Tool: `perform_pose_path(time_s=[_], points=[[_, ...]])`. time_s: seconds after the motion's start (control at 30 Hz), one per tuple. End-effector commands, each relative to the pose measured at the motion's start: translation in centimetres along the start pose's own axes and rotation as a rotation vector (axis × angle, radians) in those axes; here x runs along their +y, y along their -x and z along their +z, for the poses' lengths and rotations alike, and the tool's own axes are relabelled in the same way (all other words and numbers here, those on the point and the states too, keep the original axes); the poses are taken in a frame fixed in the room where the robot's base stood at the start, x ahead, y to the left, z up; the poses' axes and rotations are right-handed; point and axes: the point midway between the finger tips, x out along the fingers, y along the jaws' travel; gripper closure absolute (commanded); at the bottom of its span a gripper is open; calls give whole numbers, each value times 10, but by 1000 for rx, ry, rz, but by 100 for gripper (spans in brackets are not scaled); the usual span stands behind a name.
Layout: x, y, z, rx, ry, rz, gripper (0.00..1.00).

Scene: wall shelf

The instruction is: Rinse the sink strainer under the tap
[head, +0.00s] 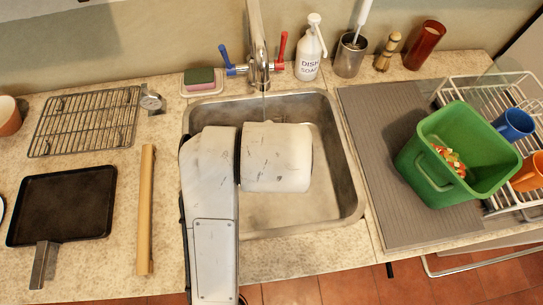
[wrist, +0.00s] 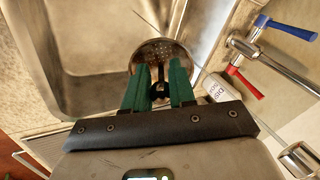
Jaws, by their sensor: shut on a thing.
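The sink strainer (wrist: 160,52), a round metal cup with small holes, shows beyond my fingertips in the wrist view. My gripper (wrist: 160,80) has two green fingers shut on a dark part at the strainer's near side. In the head view my arm's pale wrist covers the gripper and strainer over the sink (head: 335,190). The tap (head: 258,60) stands behind the sink, with a blue handle (head: 231,68) on the left and a red handle (head: 280,48) on the right. A thin pale line passes near the strainer in the wrist view; I cannot tell whether it is water.
A sponge on a dish (head: 200,79), a soap bottle (head: 310,50) and a brush holder (head: 350,56) stand behind the sink. A green tub (head: 418,165) stands to the right, by a dish rack (head: 465,92). A wire rack (head: 85,120) and black pan (head: 62,205) lie left.

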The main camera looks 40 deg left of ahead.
Motion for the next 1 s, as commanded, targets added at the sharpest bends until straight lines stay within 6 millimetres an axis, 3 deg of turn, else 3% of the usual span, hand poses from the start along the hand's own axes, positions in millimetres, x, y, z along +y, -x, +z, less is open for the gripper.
perform_pose_path(time_s=[0.5, 1.0], points=[[-25, -23, -13, 1, 0, -1, 100], [-27, -25, -14, 1, 0, -1, 100]])
